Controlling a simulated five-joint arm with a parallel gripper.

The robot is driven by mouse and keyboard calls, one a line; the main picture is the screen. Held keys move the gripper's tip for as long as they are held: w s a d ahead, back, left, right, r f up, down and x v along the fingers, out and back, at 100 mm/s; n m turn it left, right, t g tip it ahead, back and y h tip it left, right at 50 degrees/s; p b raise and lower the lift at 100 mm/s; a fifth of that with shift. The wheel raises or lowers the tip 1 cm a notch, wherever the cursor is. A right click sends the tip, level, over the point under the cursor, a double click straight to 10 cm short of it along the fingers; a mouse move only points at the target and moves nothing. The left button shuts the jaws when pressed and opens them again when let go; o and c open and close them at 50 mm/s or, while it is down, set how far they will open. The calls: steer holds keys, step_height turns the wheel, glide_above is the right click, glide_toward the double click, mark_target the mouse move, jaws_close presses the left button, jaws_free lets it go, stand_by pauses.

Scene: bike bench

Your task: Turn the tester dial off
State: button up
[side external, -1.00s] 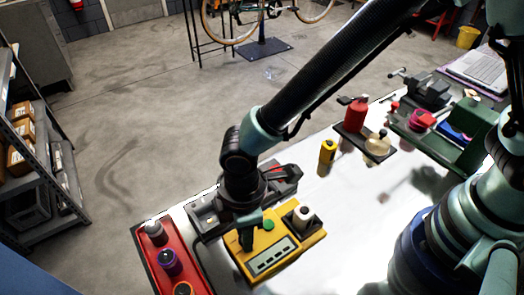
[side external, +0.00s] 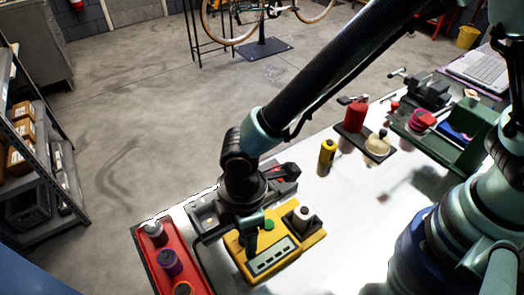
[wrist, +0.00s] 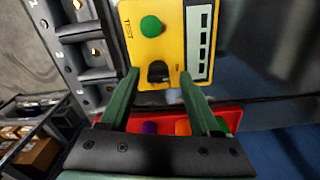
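The yellow tester (side external: 292,262) lies on the bench, with a green button (side external: 269,225) and a striped panel. In the wrist view the tester (wrist: 176,20) shows its green button (wrist: 151,26), the word TEST and a black dial (wrist: 158,71).
A white-topped item (side external: 303,214) in a black holder stands at the tester's right end. A red tray (side external: 200,270) with several round items is to the left.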

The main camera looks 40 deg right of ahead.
step_height(320, 180, up, 12)
steer(key=shift+d, duration=0.15)
stand_by(0.5)
steer(key=shift+s, duration=0.1)
steer(key=w+d+r+m+t, duration=0.1)
steer(key=w+d+r+m, duration=0.35)
steer(key=d, duration=0.45)
steer(key=d+r+m+t, duration=0.2)
steer(key=d+m, duration=0.3)
steer(key=d, duration=0.6)
steer(key=d+r+m+t, duration=0.2)
steer(key=d+m, duration=0.4)
steer(key=d, duration=0.5)
steer(key=shift+s+d+r, duration=0.15)
steer(key=shift+s+r, duration=0.05)
steer(key=shift+r, duration=0.45)
